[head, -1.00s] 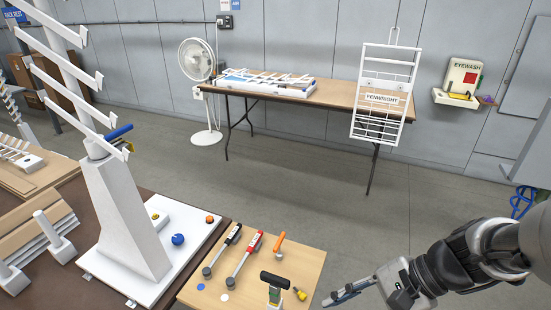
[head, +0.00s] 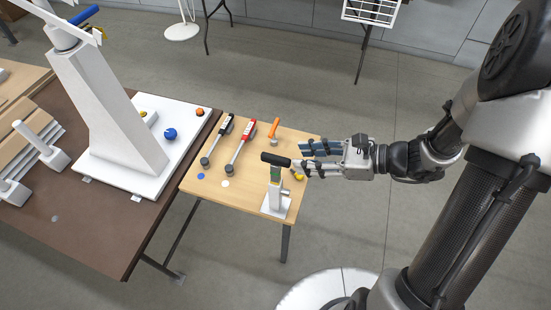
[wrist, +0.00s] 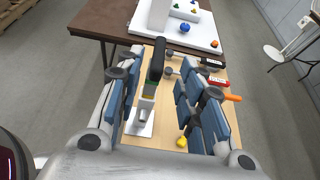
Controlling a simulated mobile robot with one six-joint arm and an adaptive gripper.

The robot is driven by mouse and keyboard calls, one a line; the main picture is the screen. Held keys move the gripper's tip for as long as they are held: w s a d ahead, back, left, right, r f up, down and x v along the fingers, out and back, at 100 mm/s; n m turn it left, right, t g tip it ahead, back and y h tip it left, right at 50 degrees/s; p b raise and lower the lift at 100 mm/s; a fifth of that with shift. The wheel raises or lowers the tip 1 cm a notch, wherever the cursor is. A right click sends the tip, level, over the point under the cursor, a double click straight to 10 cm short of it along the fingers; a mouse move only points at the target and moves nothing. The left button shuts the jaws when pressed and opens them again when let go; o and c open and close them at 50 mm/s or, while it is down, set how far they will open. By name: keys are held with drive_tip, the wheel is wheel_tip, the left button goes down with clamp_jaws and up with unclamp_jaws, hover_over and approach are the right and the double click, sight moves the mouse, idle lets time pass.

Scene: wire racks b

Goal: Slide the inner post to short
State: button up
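A small upright post fixture stands on the small wooden table. It has a black crossbar handle (head: 275,159), a post with a green band (head: 275,175) and a white base plate (head: 276,207). My gripper (head: 305,160) is just right of the handle in the head view, at about its height. In the wrist view my gripper (wrist: 162,100) is open, with blue-padded fingers wide apart. The handle (wrist: 157,62) and the green-and-yellow banded post (wrist: 150,88) show in the gap, nearer the left finger. Contact cannot be told. The inner post is not clearly distinguishable from its sleeve.
The small wooden table (head: 225,180) also bears a black-handled tool (head: 217,139), a red-handled tool (head: 242,144), an orange-handled tool (head: 273,131) and a yellow knob (head: 299,176). A brown table (head: 100,225) with a tall white stand (head: 108,115) is to the left.

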sight(279, 158)
drive_tip(key=b+x, duration=0.2)
drive_tip(key=x, duration=0.7)
drive_tip(key=shift+c, duration=0.4)
clamp_jaws()
